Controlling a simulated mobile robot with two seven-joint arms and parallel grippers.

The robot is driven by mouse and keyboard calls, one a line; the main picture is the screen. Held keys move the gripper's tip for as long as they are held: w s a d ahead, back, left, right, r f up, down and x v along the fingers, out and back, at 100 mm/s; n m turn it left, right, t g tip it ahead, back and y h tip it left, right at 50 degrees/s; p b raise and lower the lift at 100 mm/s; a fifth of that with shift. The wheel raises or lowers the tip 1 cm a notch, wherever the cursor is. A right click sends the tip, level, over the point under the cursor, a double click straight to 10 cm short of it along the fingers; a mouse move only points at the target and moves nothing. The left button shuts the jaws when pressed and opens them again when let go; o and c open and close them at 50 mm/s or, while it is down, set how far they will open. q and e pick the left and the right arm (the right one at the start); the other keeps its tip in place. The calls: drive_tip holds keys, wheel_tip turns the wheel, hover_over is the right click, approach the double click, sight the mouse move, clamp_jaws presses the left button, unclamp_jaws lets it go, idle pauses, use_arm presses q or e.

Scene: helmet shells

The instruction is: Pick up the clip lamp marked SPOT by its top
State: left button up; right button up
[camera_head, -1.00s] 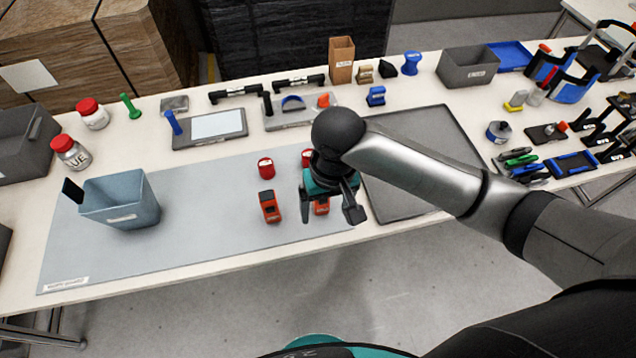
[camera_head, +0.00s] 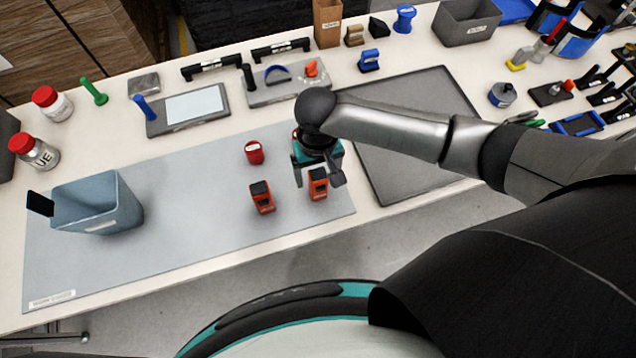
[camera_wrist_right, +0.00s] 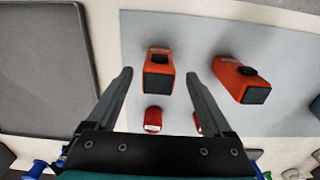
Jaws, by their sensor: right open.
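Two orange-red lamp-like bodies with black parts stand on the grey mat. One is the left lamp (camera_head: 262,197); the other is the right lamp (camera_head: 318,187). No mark reading SPOT is legible on either. My right gripper (camera_head: 318,176) is open, with its fingers apart around the right lamp's place in the picture. In the right wrist view the right lamp (camera_wrist_right: 158,78) shows between the two fingertips (camera_wrist_right: 158,74), with no visible contact. The left lamp (camera_wrist_right: 243,80) lies outside the right-hand finger there. My left gripper is not in view.
A red labelled cylinder (camera_head: 254,152) stands behind the lamps; a second red one (camera_wrist_right: 153,120) is mostly hidden by my gripper in the head view. A blue-grey bin (camera_head: 125,205) stands left on the mat (camera_head: 195,220). A dark tray (camera_head: 400,175) lies right.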

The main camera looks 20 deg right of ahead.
drive_tip(key=shift+w+d+f+b, duration=0.1)
drive_tip(key=shift+f+b, duration=0.2)
drive_tip(key=shift+f, duration=1.15)
drive_tip(key=shift+w+f+b, duration=0.1)
drive_tip(key=shift+f+b, duration=0.2)
drive_tip(key=shift+f, duration=1.1)
drive_tip(key=shift+c, duration=0.2)
clamp_jaws()
